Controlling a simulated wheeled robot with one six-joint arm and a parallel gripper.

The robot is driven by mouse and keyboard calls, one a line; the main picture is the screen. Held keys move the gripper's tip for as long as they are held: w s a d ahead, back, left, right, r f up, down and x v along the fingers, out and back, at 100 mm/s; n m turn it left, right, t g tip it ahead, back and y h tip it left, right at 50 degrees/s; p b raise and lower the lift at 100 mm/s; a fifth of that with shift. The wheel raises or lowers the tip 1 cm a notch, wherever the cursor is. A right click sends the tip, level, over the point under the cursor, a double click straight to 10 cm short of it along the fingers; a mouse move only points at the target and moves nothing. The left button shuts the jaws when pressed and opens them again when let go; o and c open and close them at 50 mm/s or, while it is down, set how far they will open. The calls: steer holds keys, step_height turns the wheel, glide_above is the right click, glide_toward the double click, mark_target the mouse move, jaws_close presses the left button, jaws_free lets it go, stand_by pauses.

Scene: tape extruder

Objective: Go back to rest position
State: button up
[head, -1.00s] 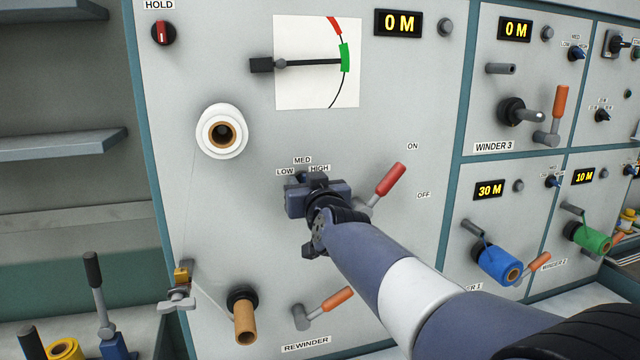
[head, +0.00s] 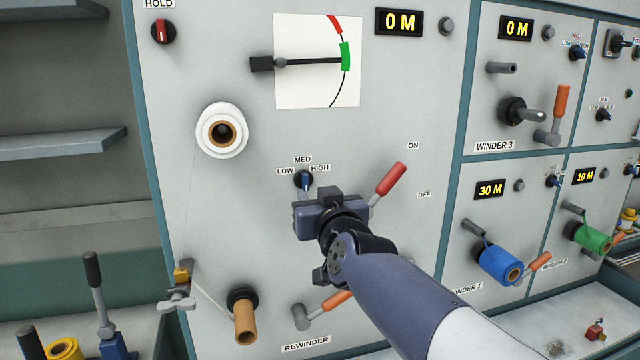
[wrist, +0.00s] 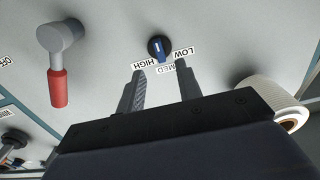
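My gripper (wrist: 162,88) is empty in the wrist view, its two fingers apart and pointing at the panel. The blue-and-black speed knob (wrist: 160,48) with LOW, MED and HIGH labels lies beyond the fingertips, with a gap between. The knob's blue pointer is turned toward MED.
A red ON/OFF lever (head: 391,179) stands close to the right of my gripper. A white roll (head: 222,131) is at upper left. The rewinder spindle (head: 244,318) and its orange-handled crank (head: 322,309) stick out below. Winder 1 holds a blue roll (head: 499,262).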

mark_target(304, 180)
steer(key=x, duration=0.7)
steer(key=shift+w+r+p, duration=0.15)
steer(key=shift+w+p, duration=0.1)
steer(key=shift+p, duration=0.05)
steer(key=shift+a+n+p, duration=0.1)
steer(key=shift+n+p, duration=0.2)
steer(key=shift+n, duration=0.5)
steer(key=shift+s+r+n, duration=0.1)
steer(key=shift+n, duration=0.4)
steer(key=n+p, duration=0.3)
steer(key=n, duration=0.1)
steer(key=n+p, duration=0.5)
steer(key=shift+a+n, duration=0.1)
steer(key=shift+n, duration=0.2)
steer(key=v, duration=0.1)
steer(key=b+v, duration=0.1)
steer(key=v, duration=0.1)
steer(key=b+v, duration=0.1)
steer(key=v, duration=0.1)
steer(key=shift+f, duration=0.3)
steer(key=shift+v, duration=0.85)
